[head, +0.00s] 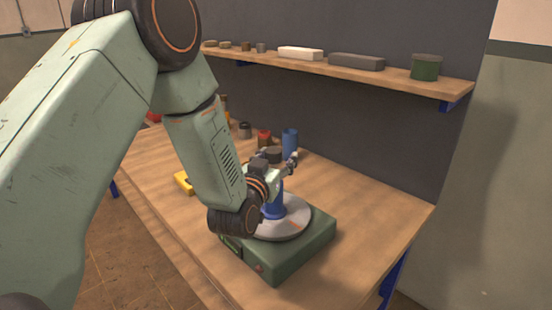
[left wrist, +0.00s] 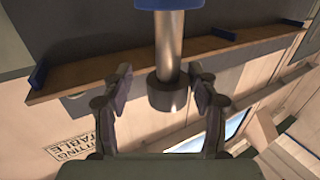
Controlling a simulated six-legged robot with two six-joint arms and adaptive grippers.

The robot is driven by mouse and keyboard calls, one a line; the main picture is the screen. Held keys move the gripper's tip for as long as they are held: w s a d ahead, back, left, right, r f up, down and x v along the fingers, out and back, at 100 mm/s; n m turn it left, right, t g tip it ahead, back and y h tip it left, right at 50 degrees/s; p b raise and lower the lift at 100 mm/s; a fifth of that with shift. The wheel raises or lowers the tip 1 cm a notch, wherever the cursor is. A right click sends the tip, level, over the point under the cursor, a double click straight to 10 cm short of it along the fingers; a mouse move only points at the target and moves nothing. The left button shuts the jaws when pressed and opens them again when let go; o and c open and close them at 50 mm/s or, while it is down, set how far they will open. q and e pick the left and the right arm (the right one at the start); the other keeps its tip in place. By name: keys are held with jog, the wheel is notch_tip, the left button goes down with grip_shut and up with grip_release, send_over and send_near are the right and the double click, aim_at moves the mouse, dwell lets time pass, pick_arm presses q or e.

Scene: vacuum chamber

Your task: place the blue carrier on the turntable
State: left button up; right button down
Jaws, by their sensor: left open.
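The blue carrier shows in the head view as a blue body (head: 273,207) standing upright on the grey disc of the turntable (head: 297,226), which has a green base. In the left wrist view its blue part (left wrist: 168,4) is at the top edge, with a silver stem and dark round end. My left gripper (head: 279,163) is over the turntable at the carrier's upper end. In the left wrist view the open fingers (left wrist: 162,85) stand on either side of the stem, with gaps on both sides. My arm hides part of the turntable. My right gripper is not in view.
A blue cup (head: 290,143) and several small parts stand behind on the wooden table (head: 390,212). A yellow object (head: 183,182) lies left of my arm. The table's right part is clear.

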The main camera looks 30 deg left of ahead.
pick_arm(q)
jog(key=shift+a, duration=0.25)
jog(key=shift+s+r, duration=0.15)
jog(key=shift+s, duration=0.15)
jog(key=s+d, duration=0.1)
jog(key=s, duration=1)
jog(key=shift+s+d, duration=0.2)
jog(key=shift+d, duration=0.15)
jog(key=shift+s, duration=0.1)
